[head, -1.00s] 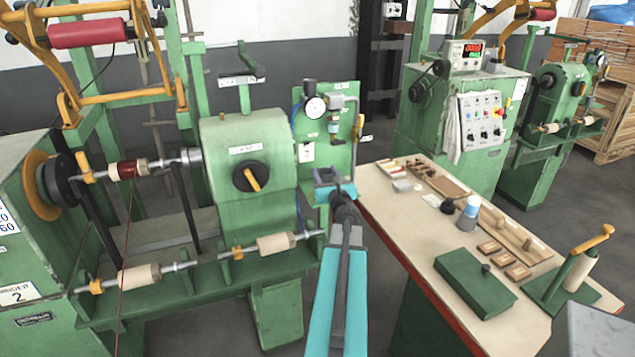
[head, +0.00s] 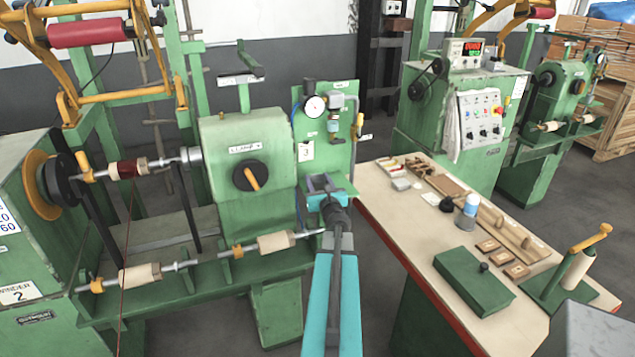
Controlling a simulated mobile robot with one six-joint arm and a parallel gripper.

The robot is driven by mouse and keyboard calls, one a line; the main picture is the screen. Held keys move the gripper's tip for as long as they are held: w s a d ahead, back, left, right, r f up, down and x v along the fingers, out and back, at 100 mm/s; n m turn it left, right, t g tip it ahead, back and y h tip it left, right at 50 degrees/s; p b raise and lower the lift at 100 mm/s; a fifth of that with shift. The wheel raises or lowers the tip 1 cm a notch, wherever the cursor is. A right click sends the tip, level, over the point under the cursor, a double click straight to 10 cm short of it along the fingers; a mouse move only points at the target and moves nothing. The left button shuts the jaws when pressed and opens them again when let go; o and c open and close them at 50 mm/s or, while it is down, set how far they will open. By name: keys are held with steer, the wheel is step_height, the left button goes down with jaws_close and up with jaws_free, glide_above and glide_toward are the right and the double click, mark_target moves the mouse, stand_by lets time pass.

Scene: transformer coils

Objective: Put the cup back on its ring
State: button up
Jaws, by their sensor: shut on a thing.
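My gripper (head: 324,188) is just in front of the green panel, low down by its small green shelf. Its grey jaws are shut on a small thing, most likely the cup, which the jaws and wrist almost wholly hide. On the panel (head: 312,128) above hangs a grey air unit (head: 335,103) with a bluish bowl-shaped part (head: 334,126) under it. I cannot make out a separate ring there. The gripper is below this unit and apart from it in the picture.
A round gauge (head: 315,105) sits left of the air unit. The green winder housing (head: 230,140) is close on the left.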

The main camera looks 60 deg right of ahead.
mark_target(319, 185)
steer(key=shift+f, duration=0.3)
steer(key=shift+f+b, duration=0.2)
steer(key=shift+b, duration=0.1)
steer(key=o, duration=1.2)
steer(key=shift+r+p, duration=0.2)
steer(key=shift+p, duration=0.1)
steer(key=shift+b+v, duration=0.9)
steer(key=shift+v, duration=2.05)
steer(key=shift+s+a+r, duration=0.15)
steer(key=shift+s+a, duration=0.05)
steer(key=p+v, duration=0.3)
steer(key=p, duration=0.1)
steer(key=p+v, duration=0.1)
steer(key=p, duration=0.5)
steer(key=shift+s+a, duration=0.25)
steer(key=shift+s, duration=0.05)
